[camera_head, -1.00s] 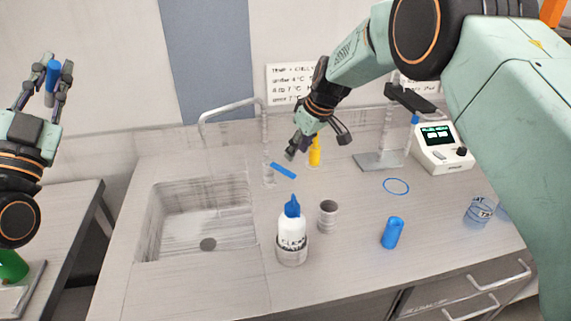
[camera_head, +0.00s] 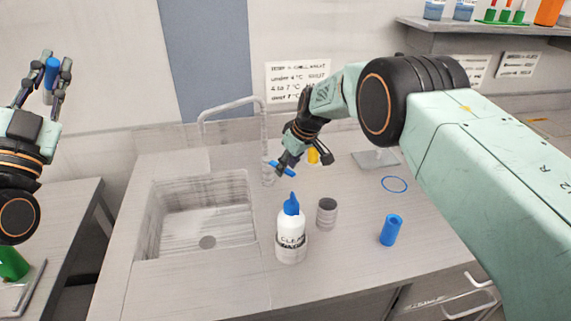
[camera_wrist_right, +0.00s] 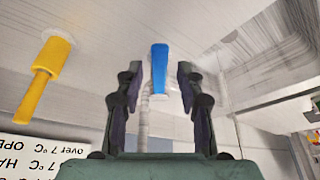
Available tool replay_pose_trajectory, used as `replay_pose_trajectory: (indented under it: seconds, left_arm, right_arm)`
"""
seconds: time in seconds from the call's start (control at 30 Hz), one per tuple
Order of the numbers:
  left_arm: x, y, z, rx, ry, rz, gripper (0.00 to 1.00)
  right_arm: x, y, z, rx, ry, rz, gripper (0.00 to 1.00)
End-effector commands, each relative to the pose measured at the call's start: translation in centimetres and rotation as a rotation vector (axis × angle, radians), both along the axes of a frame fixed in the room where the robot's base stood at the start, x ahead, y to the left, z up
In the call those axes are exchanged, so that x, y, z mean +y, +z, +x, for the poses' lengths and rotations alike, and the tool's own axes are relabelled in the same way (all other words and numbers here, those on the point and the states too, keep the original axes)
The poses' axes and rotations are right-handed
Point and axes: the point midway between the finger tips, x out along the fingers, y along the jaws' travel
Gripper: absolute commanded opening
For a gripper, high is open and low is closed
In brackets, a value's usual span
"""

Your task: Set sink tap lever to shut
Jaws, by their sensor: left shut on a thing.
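The sink tap (camera_head: 264,140) is a pale grey spout arching over the back of the sink. Its blue lever (camera_head: 274,167) sticks out low on the tap's right side, partly hidden by my right gripper. My right gripper (camera_head: 285,164) is at the lever. In the right wrist view the blue lever (camera_wrist_right: 159,68) lies between the tips of my open right gripper (camera_wrist_right: 161,80), with a gap on each side. My left gripper (camera_head: 53,68) is at the far left, raised away from the sink, shut on a blue cylindrical thing (camera_head: 52,75).
The sink basin (camera_head: 165,245) is empty. A white bottle with a blue tip (camera_head: 291,235) stands in front of the tap, beside a grey cup (camera_head: 327,213). A blue cylinder (camera_head: 391,230) stands further right. A yellow object (camera_wrist_right: 43,72) stands near the lever.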

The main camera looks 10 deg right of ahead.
Motion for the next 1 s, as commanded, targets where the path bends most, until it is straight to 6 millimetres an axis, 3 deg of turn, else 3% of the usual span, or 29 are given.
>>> replay_pose_trajectory:
  seconds: [0.4,1.0]
  left_arm:
    - [0.01,0.03,-0.02,-0.001,0.001,-0.001,0.00]
    - [0.01,0.04,-0.01,-0.001,0.000,0.000,0.00]
  right_arm:
    - [-0.01,0.03,0.00,-0.001,0.000,0.001,0.00]
    - [0.06,0.07,0.04,-0.002,-0.002,0.000,0.00]
